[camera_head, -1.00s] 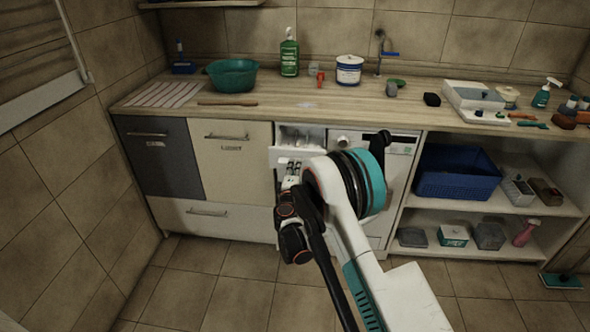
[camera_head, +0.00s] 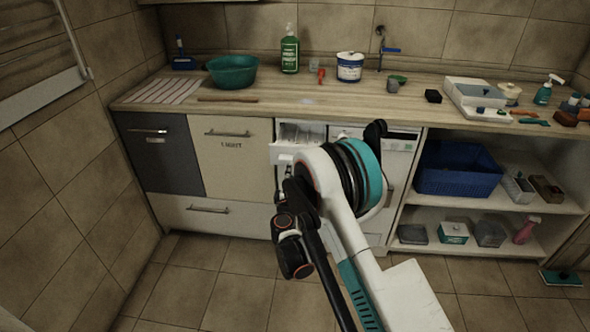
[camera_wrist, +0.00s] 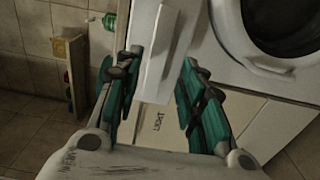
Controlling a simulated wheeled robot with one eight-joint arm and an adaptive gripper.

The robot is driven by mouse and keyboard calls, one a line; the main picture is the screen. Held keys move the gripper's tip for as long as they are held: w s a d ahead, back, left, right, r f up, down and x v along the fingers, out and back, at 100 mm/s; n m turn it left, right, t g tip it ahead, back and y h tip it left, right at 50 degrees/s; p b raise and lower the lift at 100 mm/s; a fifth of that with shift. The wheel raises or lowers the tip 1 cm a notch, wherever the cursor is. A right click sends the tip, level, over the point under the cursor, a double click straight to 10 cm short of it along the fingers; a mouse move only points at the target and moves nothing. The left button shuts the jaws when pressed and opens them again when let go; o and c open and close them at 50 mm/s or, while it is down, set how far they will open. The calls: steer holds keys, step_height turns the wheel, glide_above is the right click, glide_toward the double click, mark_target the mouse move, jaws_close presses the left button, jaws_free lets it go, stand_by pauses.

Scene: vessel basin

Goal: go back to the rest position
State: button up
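My gripper (camera_wrist: 162,58) is open in the wrist view, its two green-and-black fingers spread apart. A white drawer front (camera_wrist: 160,42) shows between and beyond the fingertips; I cannot tell whether they touch it. In the head view, the pulled-out white drawer (camera_head: 284,152) sits at the upper left of the white washing machine (camera_head: 402,146). My bent arm hides much of the machine there, and my fingers cannot be made out. The machine's round dark door (camera_wrist: 285,25) shows at the upper right of the wrist view.
The worktop (camera_head: 290,104) above holds a green bowl (camera_head: 232,72), a green bottle (camera_head: 290,52), a white tub (camera_head: 349,68) and other items. Right of the machine, open shelves hold a blue basket (camera_head: 457,170). The tiled floor (camera_head: 235,290) in front is clear.

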steer(key=shift+s, duration=1.05)
steer(key=s+d+r+m+g+h+p, duration=0.1)
steer(key=s+d+r+m+g+h, duration=0.2)
steer(key=d+r+m, duration=1.1)
steer(key=s+d+r+n+g, duration=0.2)
steer(key=s+d+r+n, duration=0.25)
steer(key=d+r, duration=0.65)
steer(key=s+f+m+g+y, duration=0.1)
steer(key=s+m+g, duration=0.1)
steer(key=s, duration=1)
steer(key=s+d+f+m+g+y, duration=0.1)
steer(key=s+m+g, duration=0.1)
steer(key=s, duration=0.9)
steer(key=s+d+f+m+g+y+b, duration=0.1)
steer(key=s+m, duration=0.3)
steer(key=s, duration=0.8)
steer(key=shift+s+d+f+g+y, duration=0.25)
steer(key=shift+s+f+g+y, duration=0.1)
steer(key=shift+f+g, duration=0.15)
